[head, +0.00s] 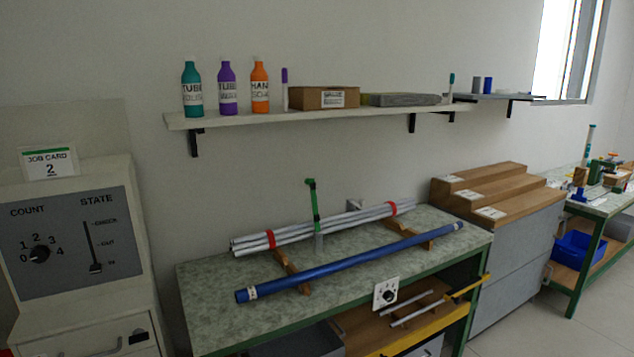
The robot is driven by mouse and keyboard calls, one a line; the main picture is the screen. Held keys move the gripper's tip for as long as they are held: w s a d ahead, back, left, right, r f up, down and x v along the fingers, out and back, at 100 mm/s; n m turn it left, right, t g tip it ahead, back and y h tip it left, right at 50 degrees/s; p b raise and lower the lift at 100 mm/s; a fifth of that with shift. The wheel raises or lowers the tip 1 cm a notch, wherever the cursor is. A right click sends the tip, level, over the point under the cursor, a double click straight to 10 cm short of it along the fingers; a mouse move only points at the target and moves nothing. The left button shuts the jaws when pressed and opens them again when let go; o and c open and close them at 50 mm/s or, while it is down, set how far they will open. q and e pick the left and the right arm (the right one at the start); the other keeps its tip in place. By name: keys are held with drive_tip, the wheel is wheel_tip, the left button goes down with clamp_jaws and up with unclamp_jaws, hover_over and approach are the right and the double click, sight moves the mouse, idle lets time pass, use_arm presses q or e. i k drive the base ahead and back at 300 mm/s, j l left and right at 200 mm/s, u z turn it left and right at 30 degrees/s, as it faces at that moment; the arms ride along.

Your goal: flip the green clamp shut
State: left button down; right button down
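A thin upright green piece (314,203) with a short bent top stands at the bench behind the rods, above a small grey post. It looks like a raised clamp lever, but its hinge is hidden. On the far right bench another green fixture (600,170) shows; it is too small to tell whether it is a clamp or how it stands. Neither of my grippers is in view.
A bundle of pale rods (325,226) with red bands and a long blue rod (350,262) lie across wooden supports on the green-topped bench (215,305). A shelf (350,112) with bottles hangs above. A grey control cabinet (70,240) stands left, wooden steps (490,190) right.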

sight(309, 181)
drive_tip(key=i+l+z, duration=0.1)
drive_tip(key=i+z, duration=0.35)
drive_tip(key=i, duration=0.85)
